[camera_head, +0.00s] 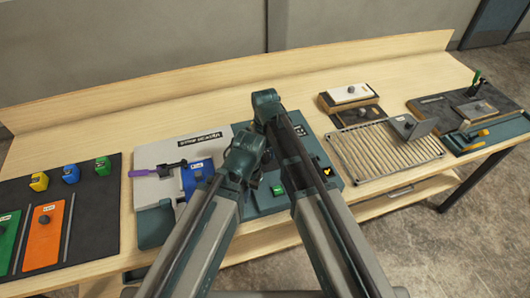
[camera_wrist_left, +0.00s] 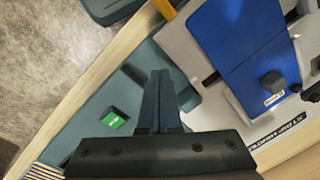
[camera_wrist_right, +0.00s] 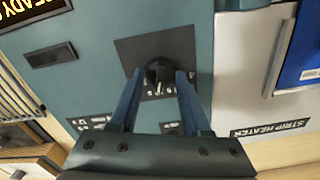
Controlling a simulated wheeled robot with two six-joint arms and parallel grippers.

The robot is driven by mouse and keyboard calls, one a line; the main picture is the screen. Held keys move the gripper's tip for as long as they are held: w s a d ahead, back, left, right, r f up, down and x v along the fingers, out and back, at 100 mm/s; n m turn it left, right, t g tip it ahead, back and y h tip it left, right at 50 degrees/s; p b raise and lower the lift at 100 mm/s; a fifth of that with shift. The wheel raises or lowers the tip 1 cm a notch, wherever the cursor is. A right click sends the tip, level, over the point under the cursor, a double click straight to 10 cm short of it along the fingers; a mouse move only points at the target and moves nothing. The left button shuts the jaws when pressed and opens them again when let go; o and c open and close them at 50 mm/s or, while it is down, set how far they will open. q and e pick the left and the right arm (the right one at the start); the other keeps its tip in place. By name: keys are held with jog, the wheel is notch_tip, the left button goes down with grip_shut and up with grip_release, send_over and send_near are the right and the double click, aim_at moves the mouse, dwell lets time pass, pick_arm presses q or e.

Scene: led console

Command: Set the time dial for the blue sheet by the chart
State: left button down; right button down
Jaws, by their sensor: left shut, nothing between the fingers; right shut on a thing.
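The blue sheet (camera_head: 197,176) lies on the grey strip heater (camera_head: 160,188); its black knob and white label show in the left wrist view (camera_wrist_left: 245,40). The teal console (camera_head: 332,184) stands right of the heater. In the right wrist view my right gripper (camera_wrist_right: 158,78) is shut on the black dial knob (camera_wrist_right: 159,68), over a dark square plate with white marks. My left gripper (camera_wrist_left: 160,75) is shut and empty above the console's front, beside the green button (camera_wrist_left: 114,118). My arms hide the dial in the head view. I cannot make out the chart.
A display (camera_wrist_right: 30,8) reads READY. Green (camera_head: 8,232) and orange (camera_head: 45,235) sheets lie on a dark mat at left, with yellow, blue and green blocks behind. A purple-handled bar (camera_head: 145,172) crosses the heater. A wire rack (camera_head: 375,155) stands to the right.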

aim_at(265, 155)
jog(key=n, duration=0.3)
jog(key=shift+n, duration=2.4)
jog(key=shift+c, duration=1.8)
grip_release()
pick_arm(q)
jog(key=shift+r, duration=0.1)
pick_arm(e)
jog(key=shift+r, duration=0.1)
pick_arm(q)
notch_tip(265, 155, up, 14)
jog(key=p, duration=1.3)
jog(key=shift+f+p, duration=0.2)
jog(key=shift+p, duration=0.2)
pick_arm(e)
notch_tip(265, 155, up, 14)
jog(key=shift+f, duration=0.2)
